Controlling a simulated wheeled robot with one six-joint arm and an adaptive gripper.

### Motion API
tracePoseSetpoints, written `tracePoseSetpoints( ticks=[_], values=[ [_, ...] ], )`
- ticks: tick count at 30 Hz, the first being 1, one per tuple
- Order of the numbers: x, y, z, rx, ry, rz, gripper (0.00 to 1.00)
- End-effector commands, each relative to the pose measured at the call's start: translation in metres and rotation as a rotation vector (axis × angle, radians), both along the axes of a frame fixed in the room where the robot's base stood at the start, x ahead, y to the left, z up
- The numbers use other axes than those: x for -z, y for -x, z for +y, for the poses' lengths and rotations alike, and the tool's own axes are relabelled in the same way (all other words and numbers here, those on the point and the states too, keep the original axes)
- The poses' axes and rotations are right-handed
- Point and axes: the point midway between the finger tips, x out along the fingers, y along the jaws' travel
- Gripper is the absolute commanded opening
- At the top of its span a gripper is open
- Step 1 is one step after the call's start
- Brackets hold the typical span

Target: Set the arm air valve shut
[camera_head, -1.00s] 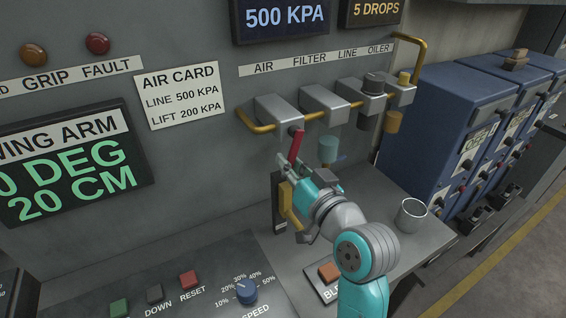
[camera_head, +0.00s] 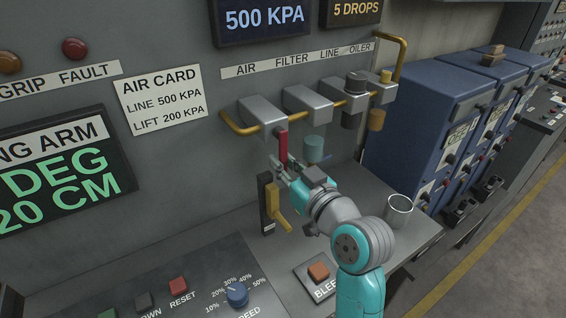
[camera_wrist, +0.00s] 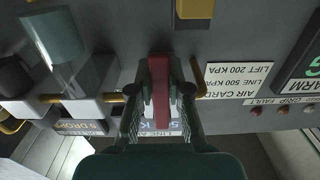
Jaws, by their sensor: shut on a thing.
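The arm air valve shows as a grey block (camera_head: 262,112) under the AIR label, with a red lever (camera_head: 283,146) hanging from it. The lever points almost straight down. My gripper (camera_head: 282,168) is at the lever's lower end and is shut on it. In the wrist view the red lever (camera_wrist: 160,90) stands between the two fingers of my gripper (camera_wrist: 160,100), one finger on each side. The lever's lowest part is hidden by the fingers in the head view.
A yellow handle (camera_head: 276,206) on a dark plate is just below my gripper. Filter and oiler blocks (camera_head: 308,100) sit to the right on the yellow pipe. A grey cup (camera_head: 398,211) and an orange bleed button (camera_head: 318,271) are on the bench. The displays read 500 KPA and 5 DROPS.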

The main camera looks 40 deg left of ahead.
Motion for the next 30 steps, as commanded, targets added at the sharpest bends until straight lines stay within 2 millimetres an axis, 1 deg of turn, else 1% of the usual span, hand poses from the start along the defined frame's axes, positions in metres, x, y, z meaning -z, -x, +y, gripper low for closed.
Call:
tracePoseSetpoints(
  ticks=[2,3,5,6,14,17,20,23,30],
  values=[
    [-0.001,0.0,0.0,0.001,-0.002,-0.001,0.0],
    [-0.001,0.0,0.0,0.001,-0.002,-0.001,0.27],
    [-0.001,0.0,0.0,0.001,-0.001,0.0,0.42],
    [-0.001,0.0,0.0,0.001,-0.001,0.0,0.44],
    [0.0,0.0,0.0,0.0,-0.001,0.001,0.44],
    [0.0,0.001,-0.005,0.001,-0.001,0.001,0.44],
    [0.0,0.005,-0.015,0.002,-0.001,0.0,0.44],
    [0.0,0.012,-0.031,0.002,-0.001,0.001,0.44],
    [0.0,0.03,-0.076,0.003,-0.001,0.001,0.44]
  ],
)
